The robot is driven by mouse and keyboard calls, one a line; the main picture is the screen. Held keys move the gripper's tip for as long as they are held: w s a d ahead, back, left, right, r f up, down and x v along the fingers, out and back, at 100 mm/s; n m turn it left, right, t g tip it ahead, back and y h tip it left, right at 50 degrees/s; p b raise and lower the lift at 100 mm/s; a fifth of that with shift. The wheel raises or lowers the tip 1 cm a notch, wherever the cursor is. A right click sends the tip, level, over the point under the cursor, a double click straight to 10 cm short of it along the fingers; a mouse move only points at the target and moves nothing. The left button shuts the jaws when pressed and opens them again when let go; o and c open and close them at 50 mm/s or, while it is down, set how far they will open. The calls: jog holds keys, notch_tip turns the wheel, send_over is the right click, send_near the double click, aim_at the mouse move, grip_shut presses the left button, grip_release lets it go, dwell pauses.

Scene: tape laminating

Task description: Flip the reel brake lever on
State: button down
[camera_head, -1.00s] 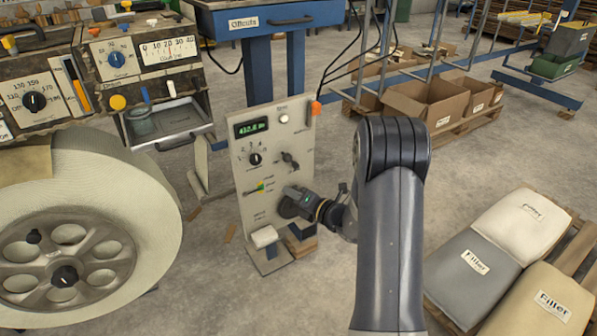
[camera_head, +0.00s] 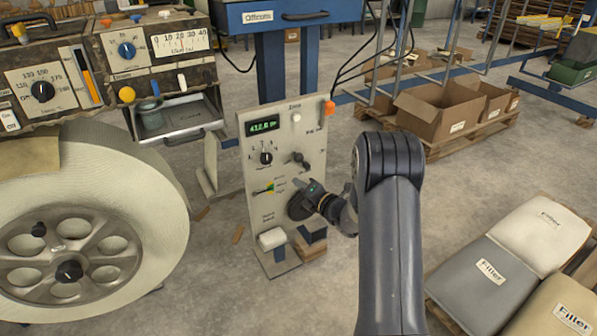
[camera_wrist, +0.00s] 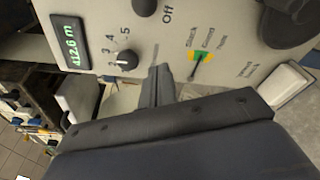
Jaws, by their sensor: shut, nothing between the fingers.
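The upright grey control panel (camera_head: 285,190) stands mid-view in the head view. A small dark lever (camera_head: 299,158) sits on it, right of the selector knob (camera_head: 266,158); I take it for the brake lever. In the wrist view the lever (camera_wrist: 145,7) is partly cut off by the top edge, beside an "Off" label. Its exact setting cannot be told. My gripper (camera_head: 295,182) is shut and empty, in front of the panel just below the lever. In the wrist view its fingertips (camera_wrist: 161,76) are together, between the knob and the slack gauge (camera_wrist: 201,57).
A dark round disc (camera_head: 298,208) is on the panel behind my gripper. A white block (camera_head: 271,239) juts out at the panel's foot. A large tape reel (camera_head: 110,215) stands at left; filler bags (camera_head: 540,235) lie at right.

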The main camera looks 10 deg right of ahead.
jog(key=w+r+b, duration=0.1)
jog(key=w, duration=0.5)
jog(key=shift+w+d+r, duration=0.15)
jog(key=shift+d, duration=0.2)
jog(key=shift+d+r, duration=0.1)
jog(key=shift+r, duration=0.05)
jog(key=shift+w+d+r+m+p, duration=0.1)
jog(key=shift+d+r+m+p, duration=0.05)
jog(key=shift+m+p, duration=0.2)
